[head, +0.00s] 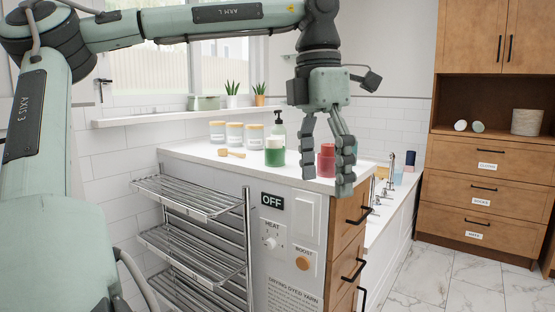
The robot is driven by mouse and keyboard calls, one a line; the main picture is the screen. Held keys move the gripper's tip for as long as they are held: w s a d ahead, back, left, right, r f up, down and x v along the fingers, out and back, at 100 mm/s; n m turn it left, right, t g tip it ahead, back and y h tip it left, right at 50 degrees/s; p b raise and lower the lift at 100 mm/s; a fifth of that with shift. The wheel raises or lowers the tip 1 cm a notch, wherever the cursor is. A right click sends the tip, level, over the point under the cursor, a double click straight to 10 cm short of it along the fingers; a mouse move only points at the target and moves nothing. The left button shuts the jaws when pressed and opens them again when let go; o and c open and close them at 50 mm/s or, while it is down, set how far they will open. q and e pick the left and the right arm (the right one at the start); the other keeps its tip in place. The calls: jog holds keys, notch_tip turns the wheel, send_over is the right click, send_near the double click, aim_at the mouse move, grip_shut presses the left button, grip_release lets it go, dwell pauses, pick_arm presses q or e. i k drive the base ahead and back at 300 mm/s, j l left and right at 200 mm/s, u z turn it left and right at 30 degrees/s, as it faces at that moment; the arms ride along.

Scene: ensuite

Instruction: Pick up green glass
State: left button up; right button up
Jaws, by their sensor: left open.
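A green glass (275,152) with a pale upper part stands upright on the white countertop (205,152). My left gripper (325,180) points down, open, to the right of the green glass and apart from it. Its fingers hang in front of the counter's right part, near a red glass (326,160) that shows between them. The fingers partly hide the red glass. I cannot tell whether they touch it. My right gripper is not in view.
A metal rack (195,200) is below the counter's left edge. A bathtub (395,205) lies at right.

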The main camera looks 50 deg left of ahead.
aim_at(274, 158)
jog(key=i+j, duration=0.15)
jog(key=j, duration=0.25)
jog(key=i+j, duration=0.1)
jog(key=j, duration=0.3)
jog(key=i+j, duration=0.15)
jog(key=j, duration=0.2)
jog(key=i+j, duration=0.1)
jog(key=j, duration=0.3)
jog(key=i+j, duration=0.15)
jog(key=j, duration=0.25)
jog(key=i+j, duration=0.15)
jog(key=j, duration=0.25)
